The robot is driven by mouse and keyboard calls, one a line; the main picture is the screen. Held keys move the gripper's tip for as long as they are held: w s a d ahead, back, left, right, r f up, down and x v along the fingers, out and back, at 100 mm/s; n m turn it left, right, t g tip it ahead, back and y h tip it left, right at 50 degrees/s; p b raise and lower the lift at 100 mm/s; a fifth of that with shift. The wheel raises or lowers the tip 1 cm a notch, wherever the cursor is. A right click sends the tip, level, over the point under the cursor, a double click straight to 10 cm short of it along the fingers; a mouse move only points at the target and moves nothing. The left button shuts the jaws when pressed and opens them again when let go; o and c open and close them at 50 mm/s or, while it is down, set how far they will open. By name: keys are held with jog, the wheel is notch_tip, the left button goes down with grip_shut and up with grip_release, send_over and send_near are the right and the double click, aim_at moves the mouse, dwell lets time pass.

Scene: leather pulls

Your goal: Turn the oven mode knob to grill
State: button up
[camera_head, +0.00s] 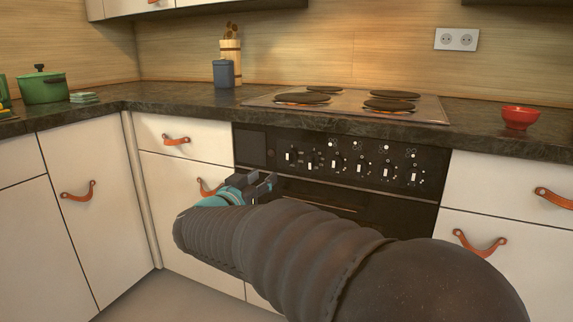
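The oven's black control panel (345,160) is set under the counter, with a row of several black knobs with white marks. The leftmost knob (289,157) has its white mark about upright. The labels are too small to read, so I cannot tell which knob is the mode knob or where grill lies. My gripper (262,183) is in front of the oven's left edge, below and left of the knobs. It appears apart from them. My arm hides part of it, and its finger opening cannot be made out.
A hob with several plates (344,101) lies on the dark counter (480,140). A red bowl (520,117) stands at right, a blue-grey canister (223,73) and a utensil holder (231,60) at back. Leather pulls (480,243) stick out from white drawers. A green pot (42,86) stands left.

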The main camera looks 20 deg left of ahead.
aim_at(287, 158)
jog(key=w, duration=0.9)
jog(key=w+d, duration=0.1)
jog(key=w, duration=0.3)
jog(key=shift+w, duration=0.35)
grip_shut()
